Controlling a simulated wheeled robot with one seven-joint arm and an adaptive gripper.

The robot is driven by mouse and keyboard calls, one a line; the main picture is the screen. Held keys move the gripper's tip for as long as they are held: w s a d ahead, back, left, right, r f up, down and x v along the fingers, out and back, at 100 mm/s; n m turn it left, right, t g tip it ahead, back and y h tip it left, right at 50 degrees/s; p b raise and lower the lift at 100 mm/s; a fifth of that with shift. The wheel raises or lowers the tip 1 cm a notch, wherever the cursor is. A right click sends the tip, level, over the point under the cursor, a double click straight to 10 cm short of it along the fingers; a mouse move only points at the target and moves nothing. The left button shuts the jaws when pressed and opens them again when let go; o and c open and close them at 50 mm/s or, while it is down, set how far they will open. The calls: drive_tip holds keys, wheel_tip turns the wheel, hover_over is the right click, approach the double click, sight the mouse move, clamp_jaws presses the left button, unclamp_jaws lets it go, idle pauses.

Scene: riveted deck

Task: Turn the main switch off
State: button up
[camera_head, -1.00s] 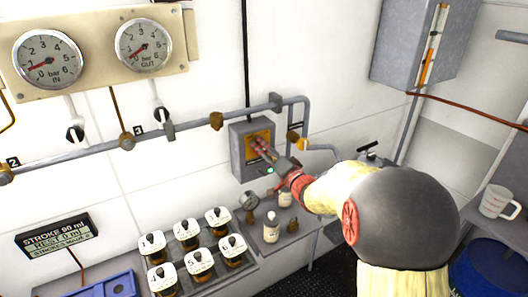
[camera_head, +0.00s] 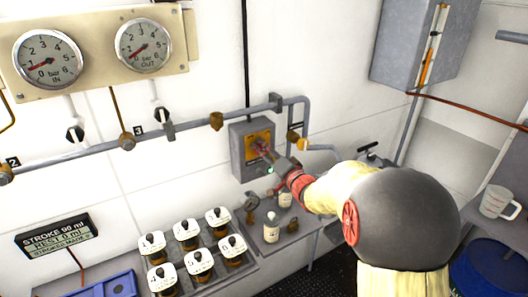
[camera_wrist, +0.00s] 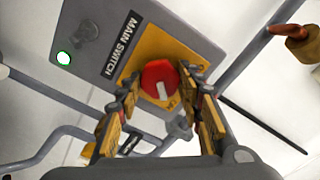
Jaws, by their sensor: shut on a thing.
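The main switch is a grey wall box (camera_head: 237,150) with a yellow plate and a red knob. In the wrist view its label reads MAIN SWITCH, and the red knob (camera_wrist: 158,76) with a white mark sits on the yellow plate (camera_wrist: 160,45). My gripper (camera_wrist: 165,92) has its fingers on both sides of the knob and is shut on it. In the head view my gripper (camera_head: 265,149) reaches the box from the lower right and hides part of the knob. A green lamp (camera_wrist: 63,58) on the box is lit.
A pipe (camera_head: 200,130) runs along the wall beside the box. Below are a small shelf with bottles (camera_head: 271,228) and a rack of several labelled jars (camera_head: 218,219). Two gauges (camera_head: 47,60) hang at upper left. A grey cabinet (camera_head: 405,45) is at upper right.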

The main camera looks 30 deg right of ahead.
drive_tip(key=shift+f, duration=0.1)
drive_tip(key=n+b, duration=0.2)
drive_tip(key=n, duration=0.2)
drive_tip(key=shift+n, duration=0.3)
drive_tip(key=n+b, duration=0.2)
drive_tip(key=n, duration=0.2)
drive_tip(key=shift+f+n+b, duration=0.1)
drive_tip(key=shift+n+b, duration=0.2)
drive_tip(key=shift+b, duration=0.1)
drive_tip(key=n+b, duration=0.3)
drive_tip(key=n, duration=0.1)
drive_tip(key=shift+a+n+b, duration=0.1)
drive_tip(key=shift+n+b, duration=1.2)
drive_tip(key=shift+n, duration=0.9)
drive_tip(key=o, duration=1.2)
drive_tip(key=shift+c, duration=0.2)
